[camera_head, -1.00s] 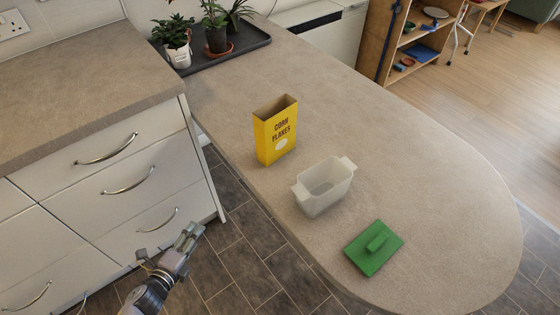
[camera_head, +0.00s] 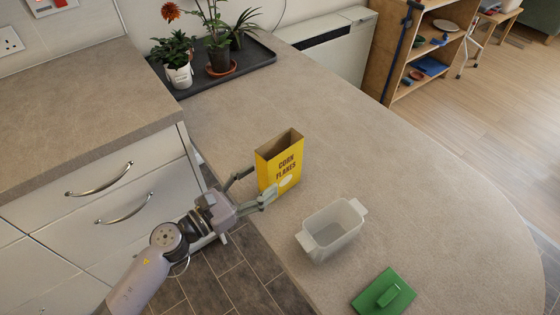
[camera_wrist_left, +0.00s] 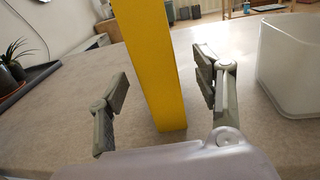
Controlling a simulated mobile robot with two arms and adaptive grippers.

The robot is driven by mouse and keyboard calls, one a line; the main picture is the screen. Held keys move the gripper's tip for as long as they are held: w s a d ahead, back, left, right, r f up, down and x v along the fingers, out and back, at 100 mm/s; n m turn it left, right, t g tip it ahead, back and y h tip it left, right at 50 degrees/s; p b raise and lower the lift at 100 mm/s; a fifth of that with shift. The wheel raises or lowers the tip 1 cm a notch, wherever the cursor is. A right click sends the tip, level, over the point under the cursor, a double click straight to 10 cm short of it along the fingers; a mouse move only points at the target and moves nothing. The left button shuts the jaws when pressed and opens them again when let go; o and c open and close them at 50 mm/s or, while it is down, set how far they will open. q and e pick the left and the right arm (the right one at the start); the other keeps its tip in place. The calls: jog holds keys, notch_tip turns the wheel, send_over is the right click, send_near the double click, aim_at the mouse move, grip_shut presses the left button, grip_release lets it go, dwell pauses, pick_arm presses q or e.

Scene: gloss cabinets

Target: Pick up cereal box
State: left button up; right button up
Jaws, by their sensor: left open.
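The yellow cereal box (camera_head: 281,165), lettered "CORN FLAKES" and open at the top, stands upright on the counter. My left gripper (camera_head: 253,190) is open at the box's left side, with one finger on the far side and one on the near side. In the left wrist view the box (camera_wrist_left: 153,60) rises between the two spread fingers of my left gripper (camera_wrist_left: 160,90), with a gap visible on each side. My right gripper is not in view.
A whitish container (camera_head: 331,232) stands just right of the box, also in the left wrist view (camera_wrist_left: 288,68). A green lid (camera_head: 384,293) lies nearer the front. A dark tray (camera_head: 262,55) with potted plants is at the back.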

aim_at(263, 177)
pick_arm(q)
jog(key=x, duration=0.2)
jog(key=shift+w+d, duration=0.3)
jog(key=shift+w+d+r+p, duration=0.15)
jog(key=shift+w+d+p, duration=0.1)
jog(key=shift+p, duration=0.1)
jog(key=p+x, duration=0.1)
jog(key=x, duration=0.2)
jog(key=shift+w+d+r, duration=0.1)
jog(key=shift+w+r, duration=0.05)
jog(key=shift+w, duration=0.15)
jog(key=shift+w+d, duration=0.3)
jog(key=shift+d, duration=0.1)
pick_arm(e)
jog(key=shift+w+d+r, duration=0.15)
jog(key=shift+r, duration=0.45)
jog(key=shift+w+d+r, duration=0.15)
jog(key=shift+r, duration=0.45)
pick_arm(q)
jog(key=shift+a, duration=0.1)
jog(key=shift+c, duration=0.6)
jog(key=c, duration=1.1)
jog(key=shift+c, duration=0.4)
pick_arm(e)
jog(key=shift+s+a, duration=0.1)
